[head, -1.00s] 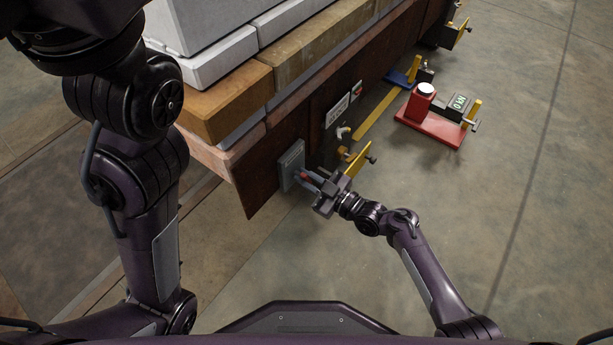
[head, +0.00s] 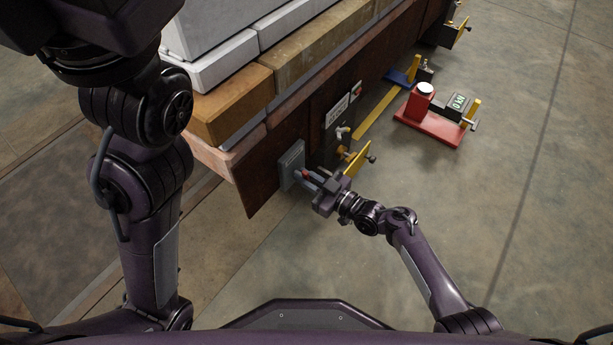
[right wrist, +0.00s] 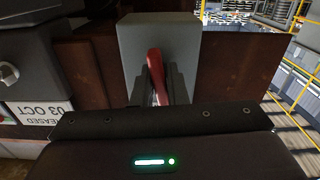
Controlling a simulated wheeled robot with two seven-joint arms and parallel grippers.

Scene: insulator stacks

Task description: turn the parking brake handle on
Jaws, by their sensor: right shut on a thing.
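The parking brake handle is a red lever (right wrist: 156,78) on a grey box (right wrist: 185,35) fixed to the rusty brown side plate. In the head view the lever (head: 306,174) is a small red spot in front of the grey box (head: 290,160). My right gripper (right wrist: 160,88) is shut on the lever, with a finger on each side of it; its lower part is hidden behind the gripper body. In the head view my right gripper (head: 311,178) reaches the box from the lower right. My left arm crosses the left side, but its gripper is out of frame.
A labelled dark panel with a pale knob (head: 342,133) and a yellow-and-black bracket (head: 355,161) sit close right of my right gripper. A red stand (head: 430,128) with a "0 kN" block is farther right. Open concrete floor lies at the lower right.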

